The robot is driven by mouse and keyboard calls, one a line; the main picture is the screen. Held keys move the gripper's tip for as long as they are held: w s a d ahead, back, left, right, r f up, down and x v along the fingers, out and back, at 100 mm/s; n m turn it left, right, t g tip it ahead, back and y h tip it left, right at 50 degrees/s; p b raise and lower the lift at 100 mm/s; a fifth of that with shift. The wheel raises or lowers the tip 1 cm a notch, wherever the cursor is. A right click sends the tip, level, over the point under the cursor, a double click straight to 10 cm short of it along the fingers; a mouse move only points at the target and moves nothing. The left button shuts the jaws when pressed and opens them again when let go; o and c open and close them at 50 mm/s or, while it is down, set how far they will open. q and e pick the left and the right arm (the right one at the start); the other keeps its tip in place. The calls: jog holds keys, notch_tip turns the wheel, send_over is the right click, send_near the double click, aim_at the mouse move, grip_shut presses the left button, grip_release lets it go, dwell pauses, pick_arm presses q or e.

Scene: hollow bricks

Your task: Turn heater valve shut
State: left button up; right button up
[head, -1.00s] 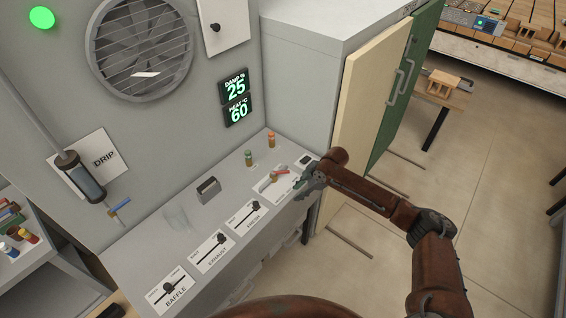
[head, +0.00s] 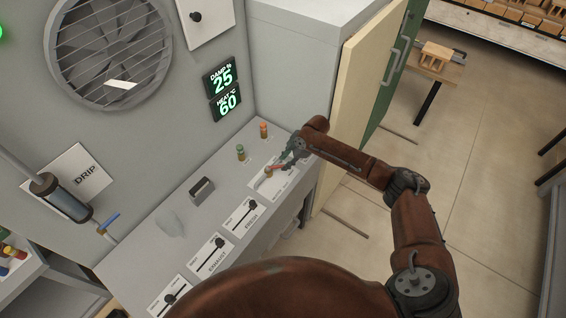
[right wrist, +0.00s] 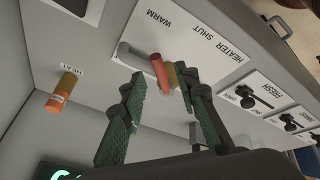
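The heater valve has a red lever (right wrist: 159,72) with a brass-coloured end, on a white plate (right wrist: 205,50) lettered HEATER, SHUT and WARM. In the head view the red lever (head: 280,167) shows on the sloping panel, partly hidden by my right gripper (head: 290,157). In the right wrist view my right gripper (right wrist: 160,84) is open, its two green-padded fingers apart. The lever lies at the fingertips, between them as seen there; I cannot tell whether either finger touches it. My left gripper is not in view.
The FRESH slider (head: 241,212) and EXHAUST slider (head: 218,242) sit beside the valve. An orange-topped peg (head: 263,130) and a green-topped peg (head: 240,152) stand behind it. The display (head: 222,90) reads damp 25, heat 60. A tall grey cabinet (head: 295,70) rises close behind the panel.

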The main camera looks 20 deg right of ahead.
aim_at(277, 167)
jog(key=shift+x, duration=1.15)
jog(key=shift+w+f, duration=0.15)
jog(key=shift+c, duration=0.6)
grip_shut()
